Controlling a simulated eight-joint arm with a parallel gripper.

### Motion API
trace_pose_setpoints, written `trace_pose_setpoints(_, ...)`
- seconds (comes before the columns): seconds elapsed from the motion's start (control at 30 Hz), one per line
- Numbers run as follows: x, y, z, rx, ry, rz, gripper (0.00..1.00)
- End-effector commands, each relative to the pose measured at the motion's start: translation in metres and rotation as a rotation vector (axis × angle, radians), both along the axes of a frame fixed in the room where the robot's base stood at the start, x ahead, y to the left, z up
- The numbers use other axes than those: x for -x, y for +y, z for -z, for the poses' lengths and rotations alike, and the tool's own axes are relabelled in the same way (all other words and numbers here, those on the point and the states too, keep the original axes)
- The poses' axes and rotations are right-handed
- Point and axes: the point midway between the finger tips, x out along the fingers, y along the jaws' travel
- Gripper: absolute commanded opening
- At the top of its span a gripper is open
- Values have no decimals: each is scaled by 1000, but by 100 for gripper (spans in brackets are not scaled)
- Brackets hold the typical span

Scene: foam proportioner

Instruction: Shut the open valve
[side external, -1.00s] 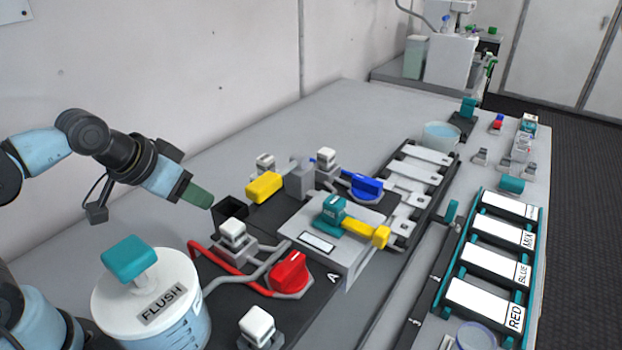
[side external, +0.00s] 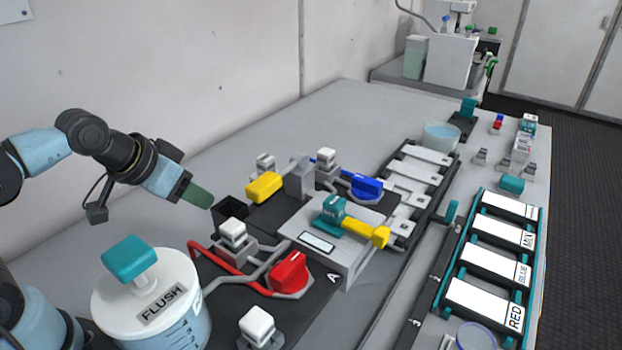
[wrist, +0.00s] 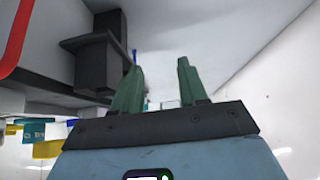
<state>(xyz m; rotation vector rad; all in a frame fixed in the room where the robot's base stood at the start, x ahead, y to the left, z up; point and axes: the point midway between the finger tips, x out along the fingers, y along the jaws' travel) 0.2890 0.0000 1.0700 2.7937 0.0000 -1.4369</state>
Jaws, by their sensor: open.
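A red valve knob (side external: 289,272) with a white line on top sits on a dark base plate, with red and grey tubes running near it. A blue valve knob (side external: 366,187) sits farther back. I cannot tell from the knobs which valve is open. My gripper (side external: 198,195) has green fingers and hangs left of and above the red knob, touching nothing. In the wrist view its fingers (wrist: 160,88) stand apart with nothing between them.
A white FLUSH tank (side external: 180,315) with a teal handle stands front left. A labelled rack (side external: 484,303) stands right. The table's back left is clear.

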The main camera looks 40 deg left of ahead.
Motion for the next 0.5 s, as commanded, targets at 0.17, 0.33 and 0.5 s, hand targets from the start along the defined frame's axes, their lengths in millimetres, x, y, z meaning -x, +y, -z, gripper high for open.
trace_pose_setpoints(0.17, 0, 0, 0, 0, 0, 0, 50)
trace_pose_setpoints(0.33, 0, 0, -12, 0, 0, 0, 62)
trace_pose_setpoints(0.5, 0, 0, -49, 0, 0, 0, 62)
